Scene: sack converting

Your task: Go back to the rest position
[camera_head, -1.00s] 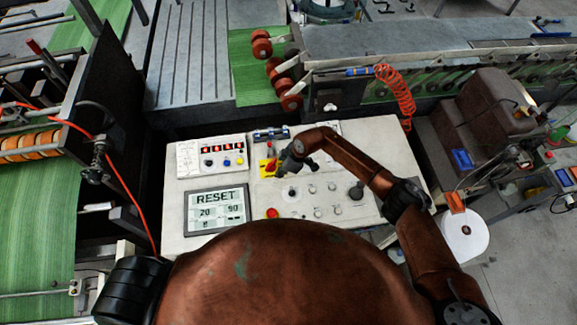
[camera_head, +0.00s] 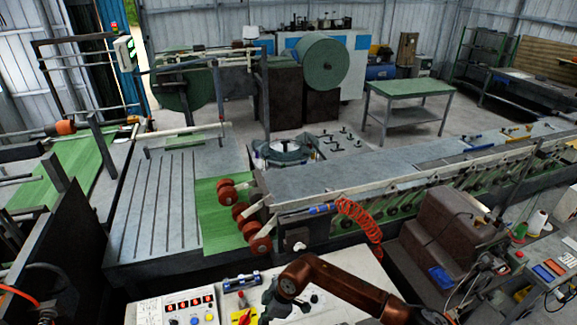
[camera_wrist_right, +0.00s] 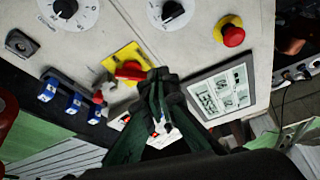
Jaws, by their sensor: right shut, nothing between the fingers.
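My right gripper (camera_head: 268,306) hangs over the white control panel (camera_head: 360,275) at the bottom of the head view, just right of the red rotary switch on a yellow plate (camera_head: 242,317). In the right wrist view the dark fingers (camera_wrist_right: 158,82) are together and empty, close to the red switch handle (camera_wrist_right: 130,70) and overlapping it in the picture; I cannot tell whether they touch. My left gripper is in neither view.
Beyond the panel lies the long conveyor (camera_head: 350,180) with a red coiled hose (camera_head: 358,222). A brown machine block (camera_head: 440,230) stands right.

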